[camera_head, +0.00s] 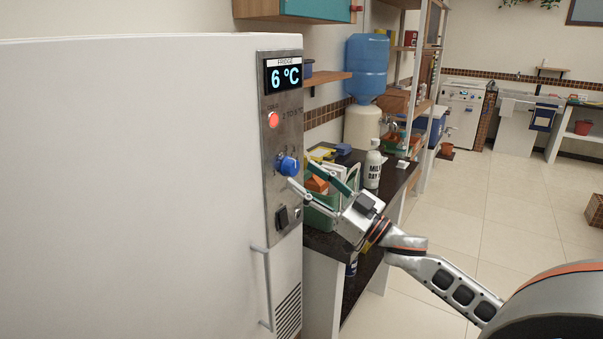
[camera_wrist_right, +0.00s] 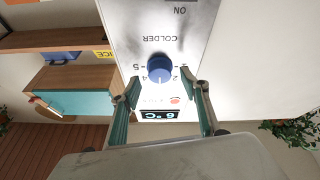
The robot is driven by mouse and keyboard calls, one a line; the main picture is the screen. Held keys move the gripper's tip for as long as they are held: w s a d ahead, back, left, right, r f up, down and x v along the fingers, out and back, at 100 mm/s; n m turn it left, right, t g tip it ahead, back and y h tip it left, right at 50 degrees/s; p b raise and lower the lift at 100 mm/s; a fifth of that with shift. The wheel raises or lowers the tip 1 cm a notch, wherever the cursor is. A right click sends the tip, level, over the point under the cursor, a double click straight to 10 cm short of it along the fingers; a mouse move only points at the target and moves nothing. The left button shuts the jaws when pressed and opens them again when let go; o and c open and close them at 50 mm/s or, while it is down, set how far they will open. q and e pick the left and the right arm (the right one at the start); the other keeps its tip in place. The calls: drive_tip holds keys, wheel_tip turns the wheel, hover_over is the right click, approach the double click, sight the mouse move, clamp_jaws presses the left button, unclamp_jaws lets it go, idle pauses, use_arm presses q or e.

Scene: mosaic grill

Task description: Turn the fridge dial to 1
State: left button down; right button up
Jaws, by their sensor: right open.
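The white fridge (camera_head: 130,190) fills the left of the head view. Its metal control panel (camera_head: 279,215) has a display (camera_head: 283,77) reading 6 °C, a lit red lamp (camera_head: 273,120) and a blue dial (camera_head: 288,165). In the right wrist view the blue dial (camera_wrist_right: 160,68) sits ahead, with digits around it and the word COLDER beside it; its exact setting is hard to read. My right gripper (camera_head: 300,174) is open, its fingertips close to the dial, one on each side in the wrist view (camera_wrist_right: 165,92). Contact cannot be told. My left gripper is out of view.
A black switch (camera_head: 282,217) and the fridge handle (camera_head: 265,285) are below the dial. Behind my right gripper, a dark counter (camera_head: 393,185) holds a green crate (camera_head: 318,216) and a white milk bottle (camera_head: 372,165). Open tiled floor (camera_head: 500,210) lies to the right.

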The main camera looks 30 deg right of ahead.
drive_tip(key=shift+x, duration=1.05)
drive_tip(key=shift+c, duration=0.3)
drive_tip(key=c, duration=1)
drive_tip(key=shift+c, duration=0.2)
